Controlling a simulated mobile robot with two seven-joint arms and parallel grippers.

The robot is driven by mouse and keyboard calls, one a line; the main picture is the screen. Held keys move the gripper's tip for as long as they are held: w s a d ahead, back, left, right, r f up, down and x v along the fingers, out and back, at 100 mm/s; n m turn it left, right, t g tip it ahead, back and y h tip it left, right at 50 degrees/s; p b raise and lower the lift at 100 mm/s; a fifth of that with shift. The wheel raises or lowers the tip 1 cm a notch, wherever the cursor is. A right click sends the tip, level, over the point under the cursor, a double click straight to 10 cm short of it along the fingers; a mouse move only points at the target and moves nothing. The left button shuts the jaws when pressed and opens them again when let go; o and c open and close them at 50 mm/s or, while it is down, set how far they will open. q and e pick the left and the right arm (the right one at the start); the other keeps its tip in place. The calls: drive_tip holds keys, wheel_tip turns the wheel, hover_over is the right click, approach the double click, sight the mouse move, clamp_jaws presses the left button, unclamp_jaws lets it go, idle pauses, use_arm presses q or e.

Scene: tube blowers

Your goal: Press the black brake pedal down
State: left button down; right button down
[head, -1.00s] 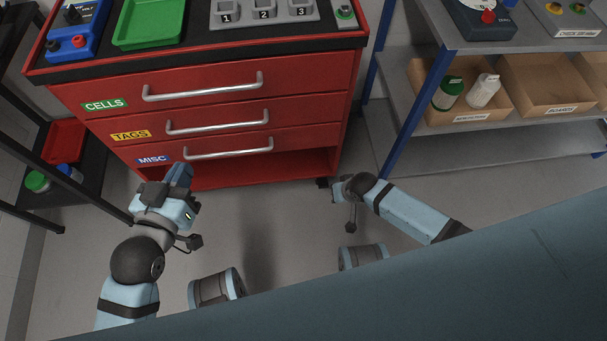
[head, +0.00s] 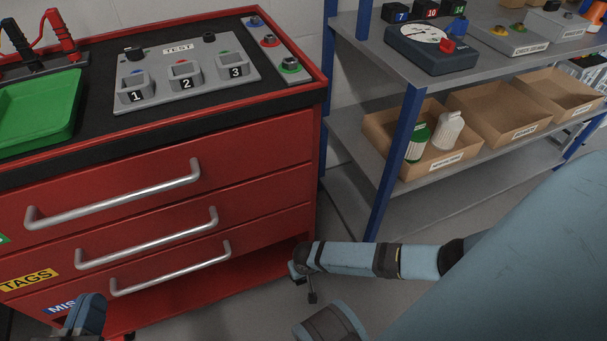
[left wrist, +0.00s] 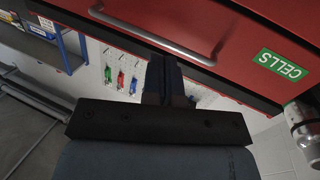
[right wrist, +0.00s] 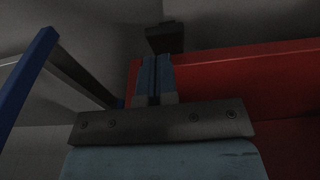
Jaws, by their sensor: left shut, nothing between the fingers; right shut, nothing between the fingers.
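A small black block-like part (right wrist: 165,38) sits just beyond my right fingertips in the right wrist view, against the grey floor by the red cabinet's base. It may be the brake pedal; its shape is too dark to be sure. My right gripper (right wrist: 155,75) is shut and empty, pointing at it; I cannot tell whether they touch. In the head view my right gripper (head: 297,270) is low at the cabinet's lower right corner, where no pedal can be made out. My left gripper (head: 88,314) is shut and empty before the lowest drawer; it also shows in the left wrist view (left wrist: 165,80).
The red drawer cabinet (head: 265,160) with long handles fills the left. A blue-posted shelf (head: 450,165) with cardboard bins stands at the right. Grey floor (head: 345,215) shows between them. A green tray (head: 40,110) and a numbered test panel (head: 190,75) are on the cabinet top.

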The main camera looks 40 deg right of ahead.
drive_tip(key=f, duration=0.2)
drive_tip(key=b, duration=0.1)
drive_tip(key=shift+w+f, duration=0.25)
drive_tip(key=shift+f, duration=0.15)
use_arm(q)
drive_tip(key=shift+w+a+r+m+t, duration=0.15)
drive_tip(key=shift+w+a+m+t, duration=0.15)
drive_tip(key=shift+w+m, duration=0.35)
drive_tip(key=shift+s, duration=0.1)
